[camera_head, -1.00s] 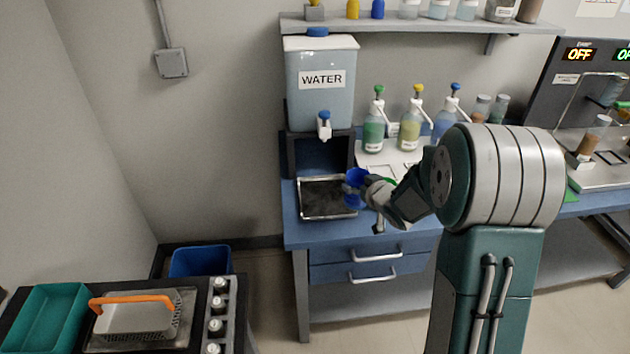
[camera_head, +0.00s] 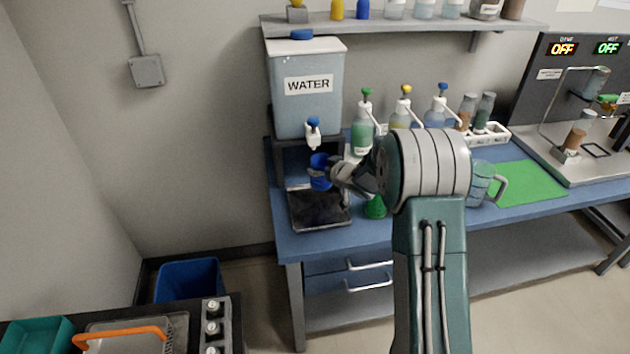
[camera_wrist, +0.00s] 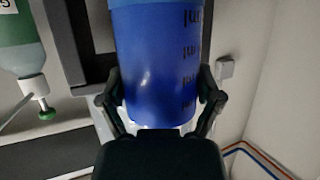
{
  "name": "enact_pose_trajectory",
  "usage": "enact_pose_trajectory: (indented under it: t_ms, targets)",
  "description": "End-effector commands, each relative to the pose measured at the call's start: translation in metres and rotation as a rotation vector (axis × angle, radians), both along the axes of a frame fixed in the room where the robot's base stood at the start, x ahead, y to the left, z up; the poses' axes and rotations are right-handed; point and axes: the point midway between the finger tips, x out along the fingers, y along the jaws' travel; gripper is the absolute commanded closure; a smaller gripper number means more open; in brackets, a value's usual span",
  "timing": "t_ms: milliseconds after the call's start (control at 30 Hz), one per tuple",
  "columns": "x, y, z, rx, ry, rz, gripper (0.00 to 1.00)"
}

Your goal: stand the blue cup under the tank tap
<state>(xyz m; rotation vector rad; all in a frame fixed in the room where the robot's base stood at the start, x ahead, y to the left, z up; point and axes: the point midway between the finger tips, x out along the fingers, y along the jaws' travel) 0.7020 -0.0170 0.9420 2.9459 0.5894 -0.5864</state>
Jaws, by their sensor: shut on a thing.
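The blue cup (camera_head: 319,180) is held in my gripper (camera_head: 332,176), over the back part of the dark drip tray (camera_head: 318,224). The cup also fills the middle of the wrist view (camera_wrist: 155,65), with dark scale marks on its side and both fingers of my gripper (camera_wrist: 160,105) pressed on its sides. The water tank (camera_head: 307,90) stands on a dark stand. Its tap (camera_head: 313,133) has a blue top and a white spout. The cup is below the spout, with a small gap in the picture; the exact depth between them is hard to tell.
Pump bottles with green (camera_head: 364,125), yellow (camera_head: 403,107) and blue (camera_head: 440,104) tops stand right of the tank. A green cone (camera_head: 375,207) is beside the tray. A clear jug (camera_head: 481,183) stands near a green mat (camera_head: 528,184). A blue bin (camera_head: 188,278) is on the floor.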

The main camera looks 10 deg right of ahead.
Motion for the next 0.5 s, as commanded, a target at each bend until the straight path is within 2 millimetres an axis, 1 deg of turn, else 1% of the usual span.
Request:
enact_pose_trajectory:
  t_ms: [33,100,200,367,500]
  targets:
    - [0.007,0.005,-0.01,0.002,0.002,0.002,0.73]
    - [0.013,0.008,-0.02,0.002,0.001,0.002,0.73]
    - [0.02,0.011,-0.028,0.003,-0.001,0.0,0.73]
    - [0.026,0.013,-0.038,0.004,-0.002,0.0,0.73]
    - [0.026,0.014,-0.06,0.003,0.002,0.0,0.73]
